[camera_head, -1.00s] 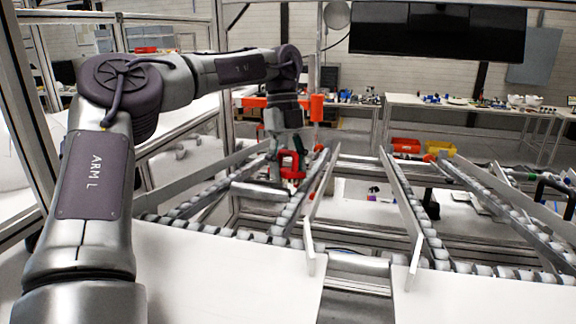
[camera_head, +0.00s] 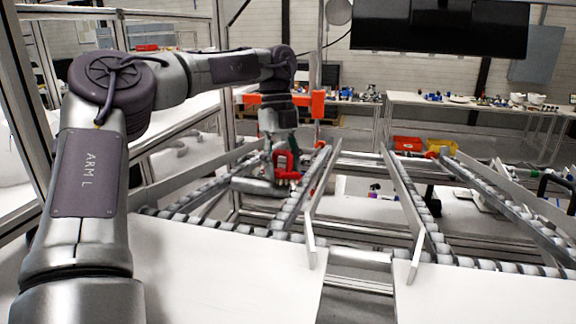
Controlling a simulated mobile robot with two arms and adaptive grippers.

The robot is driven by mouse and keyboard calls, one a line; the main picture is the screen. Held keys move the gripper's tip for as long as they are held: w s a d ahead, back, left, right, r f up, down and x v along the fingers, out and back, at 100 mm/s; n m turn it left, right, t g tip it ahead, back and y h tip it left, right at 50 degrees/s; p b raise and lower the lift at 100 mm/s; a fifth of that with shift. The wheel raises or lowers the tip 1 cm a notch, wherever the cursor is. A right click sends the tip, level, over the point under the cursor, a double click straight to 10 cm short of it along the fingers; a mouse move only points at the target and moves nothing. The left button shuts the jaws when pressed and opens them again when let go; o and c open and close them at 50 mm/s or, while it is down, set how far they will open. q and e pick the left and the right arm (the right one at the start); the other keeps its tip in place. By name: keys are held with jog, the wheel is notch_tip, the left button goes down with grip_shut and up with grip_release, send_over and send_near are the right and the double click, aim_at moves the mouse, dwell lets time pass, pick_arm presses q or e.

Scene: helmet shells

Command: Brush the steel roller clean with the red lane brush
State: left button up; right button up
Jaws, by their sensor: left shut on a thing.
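My left gripper (camera_head: 282,150) hangs pointing down over the left roller lane and is shut on the red lane brush (camera_head: 288,164). The brush has a red body, with pale bristles showing at its lower edge. A steel roller (camera_head: 258,187) lies across the left lane just below and to the left of the brush. The brush is at or just above the roller's right end; I cannot tell whether they touch. My right gripper is not in view.
Roller tracks with metal side rails (camera_head: 402,195) run away on both sides. A white table surface (camera_head: 220,275) is clear in front. Red (camera_head: 406,144) and yellow bins (camera_head: 440,146) stand behind. A metal frame post (camera_head: 225,70) rises beside my left arm.

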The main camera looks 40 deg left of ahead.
pick_arm(q)
jog(key=shift+s+a+r+p, duration=0.1)
jog(key=shift+s+a+p, duration=0.2)
jog(key=shift+s+a, duration=0.5)
jog(key=shift+s+a+p, duration=0.25)
jog(key=shift+a+p, duration=0.05)
jog(key=shift+a, duration=0.85)
jog(key=shift+s+a+f, duration=0.2)
jog(key=shift+s+a, duration=0.35)
jog(key=shift+a, duration=0.3)
jog(key=shift+w+d, duration=0.65)
jog(key=shift+d, duration=0.5)
jog(key=shift+w+d, duration=0.6)
jog(key=shift+d, duration=0.55)
jog(key=shift+w+d, duration=0.65)
jog(key=shift+d, duration=0.5)
jog(key=shift+w+a+r, duration=0.1)
jog(key=shift+a+r, duration=0.15)
jog(key=shift+r, duration=0.2)
jog(key=shift+w+d+v, duration=0.1)
jog(key=shift+w+v, duration=0.05)
jog(key=shift+v, duration=0.7)
jog(key=shift+w+d+v, duration=0.1)
jog(key=shift+w+v, duration=0.1)
jog(key=shift+v, duration=0.65)
jog(key=shift+w+v, duration=0.15)
jog(key=shift+v, duration=0.7)
